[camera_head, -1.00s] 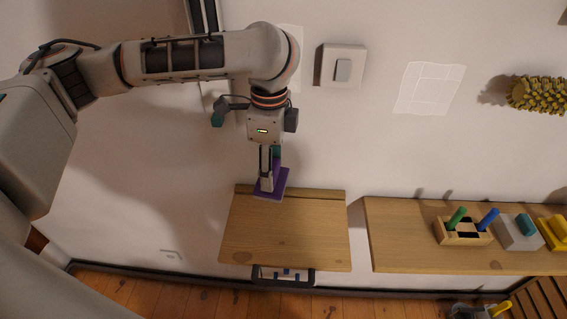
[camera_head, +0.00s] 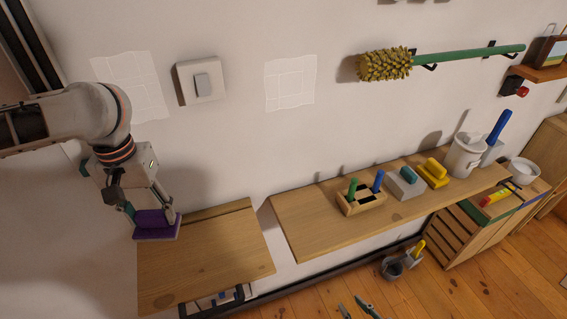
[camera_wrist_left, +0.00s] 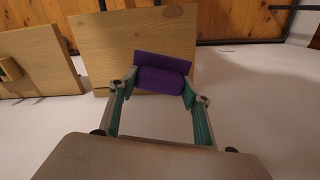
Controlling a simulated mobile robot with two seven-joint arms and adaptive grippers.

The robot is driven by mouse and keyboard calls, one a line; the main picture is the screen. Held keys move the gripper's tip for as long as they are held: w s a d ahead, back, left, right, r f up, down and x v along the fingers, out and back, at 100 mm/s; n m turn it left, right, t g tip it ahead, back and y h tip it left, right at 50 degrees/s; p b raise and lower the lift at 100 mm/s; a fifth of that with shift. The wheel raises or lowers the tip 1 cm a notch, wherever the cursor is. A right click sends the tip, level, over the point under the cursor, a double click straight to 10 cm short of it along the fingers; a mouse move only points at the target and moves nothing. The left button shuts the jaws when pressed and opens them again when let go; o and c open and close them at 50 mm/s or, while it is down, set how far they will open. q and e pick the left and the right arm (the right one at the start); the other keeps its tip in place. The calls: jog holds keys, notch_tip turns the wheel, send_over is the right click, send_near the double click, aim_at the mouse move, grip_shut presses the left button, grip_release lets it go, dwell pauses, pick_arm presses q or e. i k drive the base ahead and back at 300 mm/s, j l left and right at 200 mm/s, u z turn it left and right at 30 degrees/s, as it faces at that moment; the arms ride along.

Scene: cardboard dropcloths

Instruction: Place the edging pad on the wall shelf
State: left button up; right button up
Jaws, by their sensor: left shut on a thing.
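The purple edging pad (camera_head: 157,233) has a flat base and a raised grip. My left gripper (camera_head: 151,208) is shut on the grip, and the pad hangs base down at the back left of a wooden wall shelf (camera_head: 205,260). In the left wrist view the pad (camera_wrist_left: 162,72) sits between the fingers, over the shelf's board (camera_wrist_left: 110,45). I cannot tell whether the pad touches the board. My right gripper (camera_head: 350,303) shows only its fingertips at the bottom edge, spread apart and empty.
A longer wooden shelf (camera_head: 300,220) to the right holds a block with green and blue handles (camera_head: 360,203), a grey block (camera_head: 405,186), a yellow tool (camera_head: 433,173) and a white pot (camera_head: 465,157). A green-handled brush (camera_head: 385,65) hangs above. The left shelf's board is mostly bare.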

aim_at(310, 217)
jog(key=i+l, duration=0.1)
jog(key=l, duration=0.35)
jog(key=i+l, duration=0.1)
jog(key=l, duration=0.35)
jog(key=i+l, duration=0.1)
jog(key=l, duration=0.35)
